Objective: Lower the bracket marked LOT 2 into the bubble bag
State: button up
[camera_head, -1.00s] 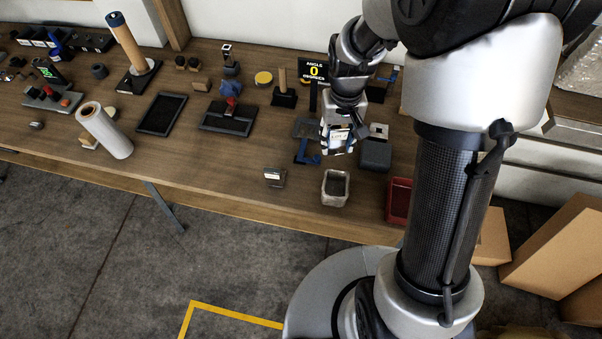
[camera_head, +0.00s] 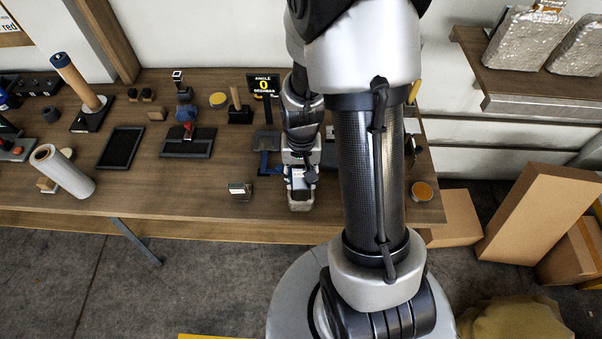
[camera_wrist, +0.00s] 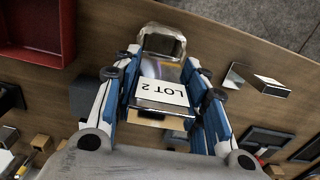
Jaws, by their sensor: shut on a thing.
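My gripper (camera_wrist: 160,105) is shut on a shiny metal bracket (camera_wrist: 160,72), whose white label (camera_wrist: 163,92) reads LOT 2. The blue and white fingers press it from both sides. The translucent bubble bag (camera_wrist: 163,42) lies just beyond the bracket's far end in the wrist view, with its mouth partly covered by the bracket. In the head view, my gripper (camera_head: 300,172) is right at the bag (camera_head: 300,204) near the table's front edge, hiding much of it. I cannot tell whether the bracket's tip is inside the mouth.
Another metal bracket (camera_head: 240,191) stands left of the bag, also in the wrist view (camera_wrist: 255,79). A blue clamp-like part (camera_head: 267,162) lies behind. A red bin (camera_wrist: 38,35) and grey block (camera_wrist: 88,97) show in the wrist view. Wrapped packs (camera_head: 527,38) sit on a right shelf.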

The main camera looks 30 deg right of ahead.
aim_at(301, 189)
jog(key=shift+f+b, duration=2.8)
jog(key=shift+f, duration=0.85)
jog(key=shift+s+a+f+b, duration=0.15)
jog(key=shift+s+f+b, duration=0.25)
jog(key=shift+f+b, duration=0.15)
jog(key=shift+s+f, duration=0.1)
jog(key=shift+f, duration=0.05)
grip_shut()
jog(key=o, duration=0.9)
grip_release()
jog(key=o, duration=0.4)
jog(key=shift+w+f, duration=0.2)
jog(key=shift+w, duration=0.2)
jog(key=shift+o, duration=0.4)
jog(key=shift+s+r, duration=0.1)
